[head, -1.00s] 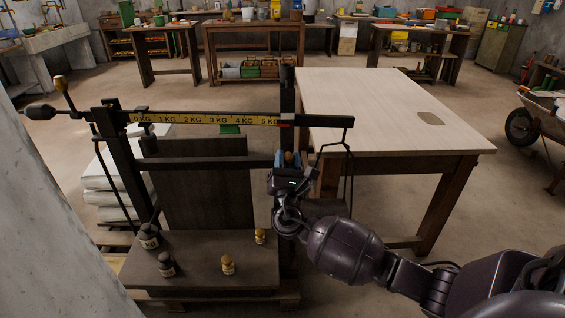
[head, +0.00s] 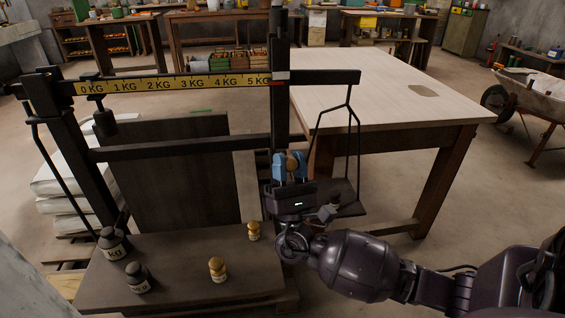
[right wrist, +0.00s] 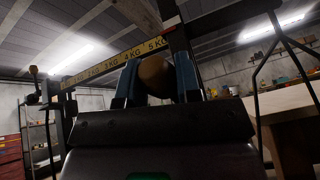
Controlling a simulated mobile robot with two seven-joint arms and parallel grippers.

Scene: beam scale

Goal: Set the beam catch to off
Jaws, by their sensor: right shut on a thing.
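The beam scale (head: 190,150) stands at left centre in the head view, with a yellow band marked 0 to 5 KG along its beam (head: 170,84). A round wooden knob (head: 291,164), which looks like the beam catch handle, is at the right post (head: 279,110), below the beam. My right gripper (head: 291,167) has its blue fingers on either side of the knob and is shut on it. The right wrist view also shows the knob (right wrist: 155,76) between the fingers. The catch's pivot and any off marking cannot be made out. My left gripper is not in view.
Several weights, dark (head: 112,244) and brass (head: 217,270), stand on the scale's platform (head: 180,290). A hanging pan (head: 348,200) is just right of my gripper. A pale-topped table (head: 380,105) stands behind it. A wheelbarrow (head: 535,100) is at far right.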

